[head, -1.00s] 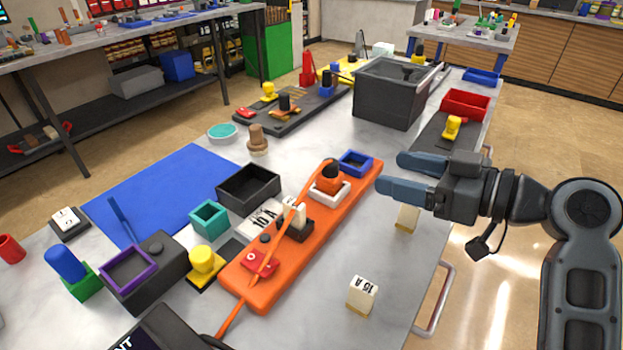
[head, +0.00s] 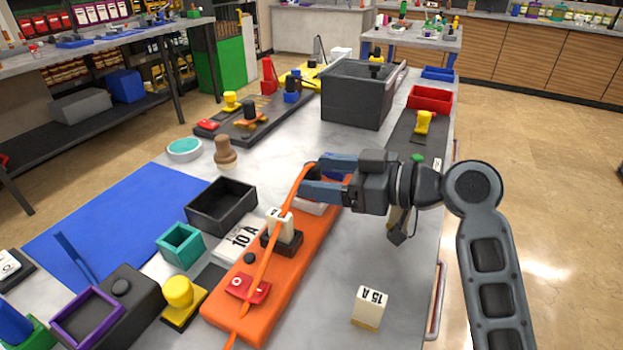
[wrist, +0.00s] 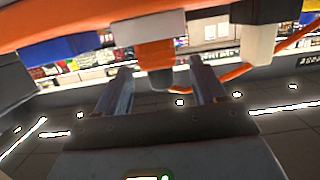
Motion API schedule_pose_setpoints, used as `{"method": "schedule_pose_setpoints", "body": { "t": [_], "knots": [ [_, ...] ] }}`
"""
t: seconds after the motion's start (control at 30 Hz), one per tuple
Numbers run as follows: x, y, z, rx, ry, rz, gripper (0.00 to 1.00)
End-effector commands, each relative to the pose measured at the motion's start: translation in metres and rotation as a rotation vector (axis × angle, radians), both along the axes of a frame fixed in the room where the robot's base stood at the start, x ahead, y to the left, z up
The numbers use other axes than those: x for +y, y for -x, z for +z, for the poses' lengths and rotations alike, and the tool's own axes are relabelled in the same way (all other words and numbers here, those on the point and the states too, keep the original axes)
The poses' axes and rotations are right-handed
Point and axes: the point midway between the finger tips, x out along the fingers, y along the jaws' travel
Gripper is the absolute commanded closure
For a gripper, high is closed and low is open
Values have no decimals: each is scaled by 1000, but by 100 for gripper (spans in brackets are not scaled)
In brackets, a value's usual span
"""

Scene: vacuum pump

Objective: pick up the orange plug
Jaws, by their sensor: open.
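The orange plug (wrist: 156,54) sits in its white socket (wrist: 150,28), which is mounted on the long orange board (head: 262,290). In the wrist view, which looks inverted, the plug lies between and just beyond the fingertips of my gripper (wrist: 160,72), with a gap on each side. In the head view my open gripper (head: 309,177) is level with the plug at the board's far end. Its blue-grey fingers hide most of the plug there. The white socket (head: 312,207) shows just below the fingers. I cannot tell whether a finger touches the plug.
A black open box (head: 221,206) stands to the left. A 15 A block (head: 369,306) stands on clear table to the right.

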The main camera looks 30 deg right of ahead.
Motion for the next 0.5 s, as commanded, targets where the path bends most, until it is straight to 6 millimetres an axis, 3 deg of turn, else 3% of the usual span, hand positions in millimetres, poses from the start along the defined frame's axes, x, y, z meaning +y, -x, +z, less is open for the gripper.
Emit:
{"method": "schedule_pose_setpoints", "body": {
  "t": [0.2, 0.43, 0.5],
  "knots": [
    [13, -18, -4, 0, 0, 0, 30],
    [14, -20, -5, 0, 0, 0, 30],
    [14, -19, -5, 0, 0, 0, 35]
  ]
}}
